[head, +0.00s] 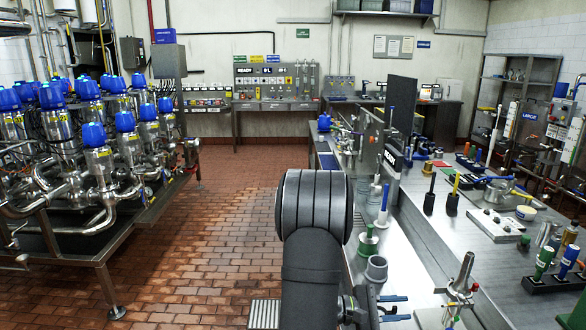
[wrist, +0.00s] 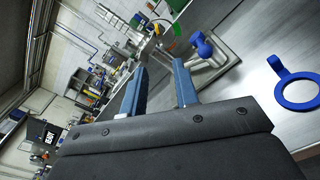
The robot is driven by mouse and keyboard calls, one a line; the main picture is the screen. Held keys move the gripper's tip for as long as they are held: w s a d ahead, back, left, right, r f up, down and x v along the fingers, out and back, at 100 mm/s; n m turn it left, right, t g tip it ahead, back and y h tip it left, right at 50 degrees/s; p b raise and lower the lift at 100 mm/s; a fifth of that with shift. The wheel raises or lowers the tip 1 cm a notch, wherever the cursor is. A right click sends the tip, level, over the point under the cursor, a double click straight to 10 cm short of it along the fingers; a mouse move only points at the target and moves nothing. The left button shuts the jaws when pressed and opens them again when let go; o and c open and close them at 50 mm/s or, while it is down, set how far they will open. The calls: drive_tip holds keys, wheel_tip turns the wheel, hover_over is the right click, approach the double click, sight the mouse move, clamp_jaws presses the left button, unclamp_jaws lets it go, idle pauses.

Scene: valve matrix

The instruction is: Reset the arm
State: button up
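My arm (head: 312,225) rises in the front middle of the head view and bends down at the bottom. In the wrist view my gripper (wrist: 160,82) shows two blue-grey fingers, apart with nothing between them. In the head view two blue fingers of my gripper (head: 395,308) show low beside the bench, pointing right. A blue-headed fitting (wrist: 205,47) on a metal plate stands just beyond the fingers in the wrist view. I cannot tell its exact distance from them.
A steel bench (head: 415,245) with several tools and fittings runs along the right. A blue ring (wrist: 297,88) lies on the metal surface in the wrist view. A valve rack (head: 90,150) with blue tops stands left. The brick floor (head: 225,225) between is clear.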

sight(444, 305)
drive_tip(key=d, duration=1.1)
drive_tip(key=shift+d, duration=0.3)
drive_tip(key=a, duration=1.8)
drive_tip(key=d, duration=1.7)
drive_tip(key=shift+s+d, duration=0.1)
drive_tip(key=shift+d, duration=0.45)
drive_tip(key=shift+a+m, duration=0.1)
drive_tip(key=shift+m, duration=0.5)
drive_tip(key=m, duration=0.4)
drive_tip(key=shift+m, duration=0.4)
drive_tip(key=a, duration=0.7)
drive_tip(key=shift+a, duration=0.3)
